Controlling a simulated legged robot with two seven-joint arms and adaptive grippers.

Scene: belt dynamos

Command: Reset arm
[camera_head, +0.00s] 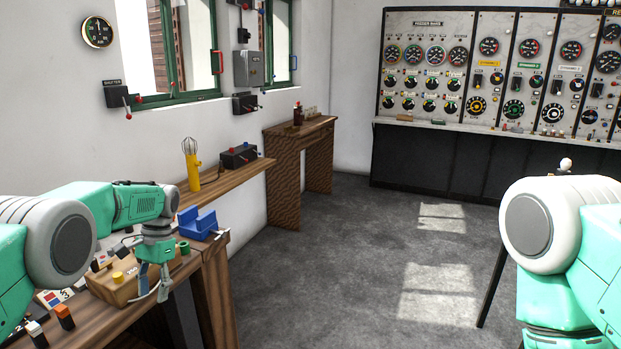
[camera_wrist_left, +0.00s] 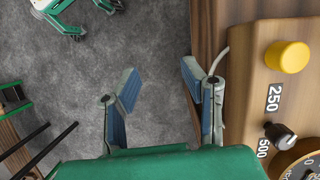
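My left arm comes in from the left in the head view and reaches over the wooden bench. My left gripper (camera_head: 152,284) points down beside a wooden control box (camera_head: 112,286) at the bench's edge. In the left wrist view the gripper's (camera_wrist_left: 162,92) two blue-padded fingers stand apart with bare floor between them, so it is open and empty. One finger is close to the box; I cannot tell if it touches. My right arm is at the right edge of the head view, its gripper out of sight. A green-and-white clawed part, perhaps my right gripper (camera_wrist_left: 84,20), shows cut off in the left wrist view.
The box carries a yellow knob (camera_wrist_left: 288,56) and a black knob (camera_wrist_left: 280,134). A blue vise-like block (camera_head: 198,224) and a yellow lamp-like tool (camera_head: 192,166) stand beyond it. A panel wall (camera_head: 470,75) fills the back. The floor (camera_head: 350,260) is clear.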

